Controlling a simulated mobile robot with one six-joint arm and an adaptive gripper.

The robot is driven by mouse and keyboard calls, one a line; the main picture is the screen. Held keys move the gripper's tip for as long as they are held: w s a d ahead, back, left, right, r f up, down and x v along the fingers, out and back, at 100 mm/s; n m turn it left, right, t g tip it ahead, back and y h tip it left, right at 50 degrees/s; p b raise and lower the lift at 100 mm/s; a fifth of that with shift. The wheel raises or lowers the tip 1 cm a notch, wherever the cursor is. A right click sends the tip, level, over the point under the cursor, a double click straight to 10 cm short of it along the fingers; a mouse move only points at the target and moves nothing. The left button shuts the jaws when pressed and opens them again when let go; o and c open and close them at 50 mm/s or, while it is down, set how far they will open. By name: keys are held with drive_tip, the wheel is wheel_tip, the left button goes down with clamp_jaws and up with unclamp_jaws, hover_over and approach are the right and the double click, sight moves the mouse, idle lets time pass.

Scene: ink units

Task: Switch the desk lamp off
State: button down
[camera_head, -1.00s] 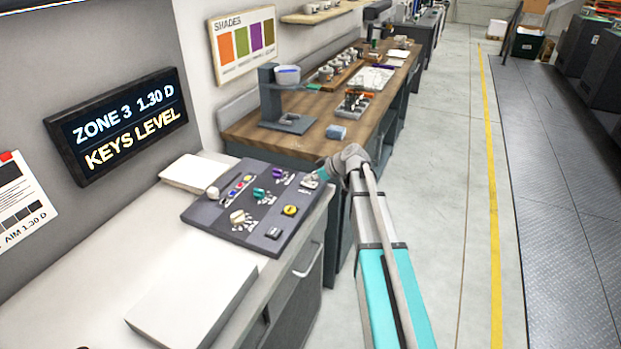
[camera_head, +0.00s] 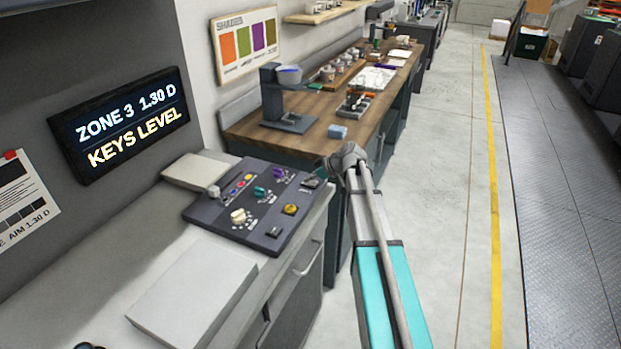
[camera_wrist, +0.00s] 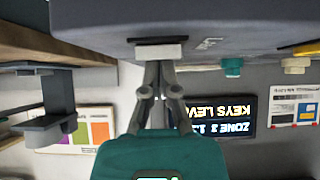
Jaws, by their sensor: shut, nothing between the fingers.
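The dark control panel (camera_head: 225,211) lies on the pale counter and carries coloured knobs and buttons. A small pale switch (camera_head: 311,182) sits at its far right corner; it also shows in the wrist view (camera_wrist: 158,51), where the panel appears upside down. My gripper (camera_wrist: 160,68) is shut and empty, its fingertips at or just beside this switch; I cannot tell whether they touch. I cannot identify the desk lamp itself; the counter looks dimly lit.
A flat grey slab (camera_head: 194,293) lies on the near counter, a pale block (camera_head: 199,171) behind the panel. A lit sign (camera_head: 122,122) hangs on the wall. The wooden bench (camera_head: 300,140) stands beyond, with a stand and pots. The floor right of my arm is clear.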

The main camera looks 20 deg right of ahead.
sight(315, 183)
drive_tip(key=shift+s+d, duration=0.6)
drive_tip(key=shift+d, duration=0.05)
drive_tip(key=shift+r, duration=0.1)
wheel_tip(315, 183, up, 4)
drive_tip(key=p, duration=0.4)
drive_tip(key=shift+s+d+r, duration=0.1)
drive_tip(key=shift+r, duration=0.05)
drive_tip(key=f+p+v, duration=0.1)
drive_tip(key=p+v, duration=0.5)
drive_tip(key=v, duration=0.3)
drive_tip(key=shift+s+d+r, duration=0.3)
drive_tip(key=shift+s+d, duration=0.2)
drive_tip(key=s+a+f+m+g+h, duration=0.3)
drive_tip(key=s+a+m, duration=0.2)
drive_tip(key=s+a, duration=0.3)
drive_tip(key=s+a+f+m+g+h, duration=0.3)
drive_tip(key=s+a, duration=0.5)
drive_tip(key=s, duration=0.5)
drive_tip(key=shift+s+m+h, duration=0.4)
drive_tip(key=shift+m+h, duration=0.2)
drive_tip(key=shift+m, duration=0.3)
